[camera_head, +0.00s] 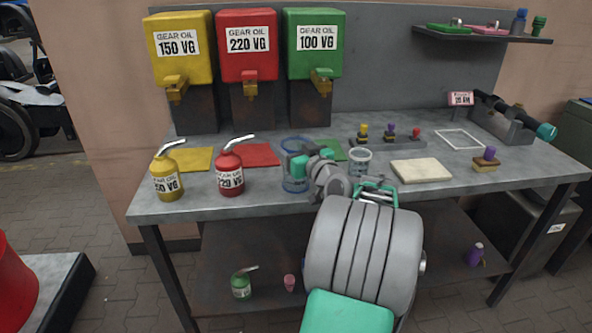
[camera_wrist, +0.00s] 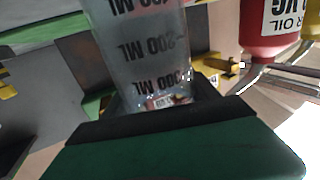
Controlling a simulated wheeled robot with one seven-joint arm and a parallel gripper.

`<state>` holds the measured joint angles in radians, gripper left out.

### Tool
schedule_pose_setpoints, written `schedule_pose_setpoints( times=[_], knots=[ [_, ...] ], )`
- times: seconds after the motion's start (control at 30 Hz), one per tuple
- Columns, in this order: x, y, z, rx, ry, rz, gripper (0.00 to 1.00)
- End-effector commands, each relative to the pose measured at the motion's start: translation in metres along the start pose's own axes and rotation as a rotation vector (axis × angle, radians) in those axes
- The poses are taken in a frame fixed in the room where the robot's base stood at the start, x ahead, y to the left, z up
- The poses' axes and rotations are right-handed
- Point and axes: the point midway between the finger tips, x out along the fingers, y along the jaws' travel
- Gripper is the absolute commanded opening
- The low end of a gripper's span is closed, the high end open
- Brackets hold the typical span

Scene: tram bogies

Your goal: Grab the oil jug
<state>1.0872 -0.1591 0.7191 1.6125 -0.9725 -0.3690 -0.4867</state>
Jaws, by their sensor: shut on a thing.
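The oil jug is a clear vessel with a blue tint (camera_head: 291,184), at the front of the workbench in the head view. In the wrist view the clear jug (camera_wrist: 140,50) fills the upper middle, its black ML marks upside down. My gripper (camera_head: 303,164) is at the jug's right side, partly covering it. In the wrist view the dark jaws of my gripper (camera_wrist: 155,108) are shut on the jug. I cannot tell whether the jug's base touches the bench.
The workbench (camera_head: 225,204) also bears a yellow oil can (camera_head: 167,182), a red oil can (camera_head: 230,178), a small clear cup (camera_head: 360,161) and a pale block (camera_head: 421,171). Yellow (camera_head: 180,52), red (camera_head: 247,47) and green (camera_head: 314,48) gear oil tanks stand behind.

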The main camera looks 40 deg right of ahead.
Motion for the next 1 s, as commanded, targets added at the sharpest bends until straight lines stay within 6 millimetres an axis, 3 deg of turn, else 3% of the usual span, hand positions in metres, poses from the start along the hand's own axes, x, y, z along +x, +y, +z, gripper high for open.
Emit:
schedule_pose_setpoints(
  times=[0.47,0.77,1.0],
  knots=[
    [0.0,0.0,0.0,0.0,0.0,0.0,0.0],
    [0.0,0.0,-0.003,-0.001,0.001,0.0,0.0],
    [0.0,0.0,-0.037,-0.005,0.004,0.0,0.0]
  ],
)
